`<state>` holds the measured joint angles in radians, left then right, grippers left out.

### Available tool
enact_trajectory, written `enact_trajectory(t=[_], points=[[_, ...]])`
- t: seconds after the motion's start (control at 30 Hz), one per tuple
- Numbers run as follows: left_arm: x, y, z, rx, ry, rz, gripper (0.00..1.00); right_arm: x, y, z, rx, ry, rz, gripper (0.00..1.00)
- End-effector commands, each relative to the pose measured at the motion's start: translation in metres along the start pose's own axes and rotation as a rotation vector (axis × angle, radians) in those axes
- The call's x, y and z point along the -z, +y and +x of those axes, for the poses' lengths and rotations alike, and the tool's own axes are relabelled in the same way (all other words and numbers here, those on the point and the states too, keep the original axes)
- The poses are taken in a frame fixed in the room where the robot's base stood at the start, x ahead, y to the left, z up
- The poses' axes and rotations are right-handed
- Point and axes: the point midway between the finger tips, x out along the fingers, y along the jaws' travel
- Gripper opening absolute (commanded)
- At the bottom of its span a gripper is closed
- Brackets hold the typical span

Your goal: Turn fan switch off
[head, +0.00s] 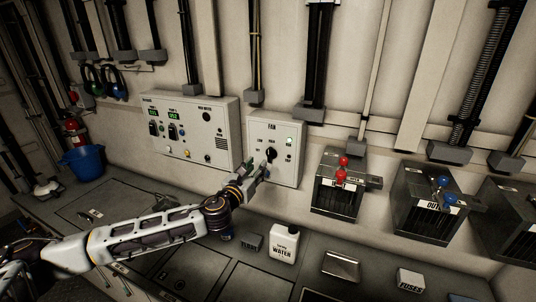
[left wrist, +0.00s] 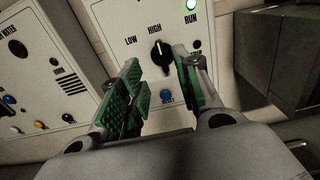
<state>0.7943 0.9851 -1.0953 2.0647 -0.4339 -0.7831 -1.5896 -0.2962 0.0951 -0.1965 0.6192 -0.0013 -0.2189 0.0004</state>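The fan box (head: 290,128) is on the wall in the middle of the head view. Its black fan switch (head: 271,153) is a rotary knob, partly beside my gripper there. In the left wrist view the fan switch (left wrist: 161,54) has a white mark pointing up near the HIGH label, with LOW to its left. A green lamp (left wrist: 192,5) beside RUN is lit. My left gripper (head: 262,170) is in front of the box. In its wrist view the green-padded fingers (left wrist: 160,82) are apart, below and either side of the knob, with nothing between them. My right gripper is not seen.
A wider control panel (head: 191,130) adjoins on the left. A red-handled box (head: 337,190) stands to the right. A white water jug (head: 284,243) stands on the counter below.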

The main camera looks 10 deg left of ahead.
Motion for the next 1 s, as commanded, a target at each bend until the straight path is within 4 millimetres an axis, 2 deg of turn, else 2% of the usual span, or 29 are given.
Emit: enact_trajectory(t=[0.67, 1.0], points=[[0.0, 0.0, 0.062, 0.0, 0.0, 0.0, 0.33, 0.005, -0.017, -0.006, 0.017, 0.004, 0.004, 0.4], [0.0, 0.0, 0.09, 0.0, 0.0, 0.0, 0.33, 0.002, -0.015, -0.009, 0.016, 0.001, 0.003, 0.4]])
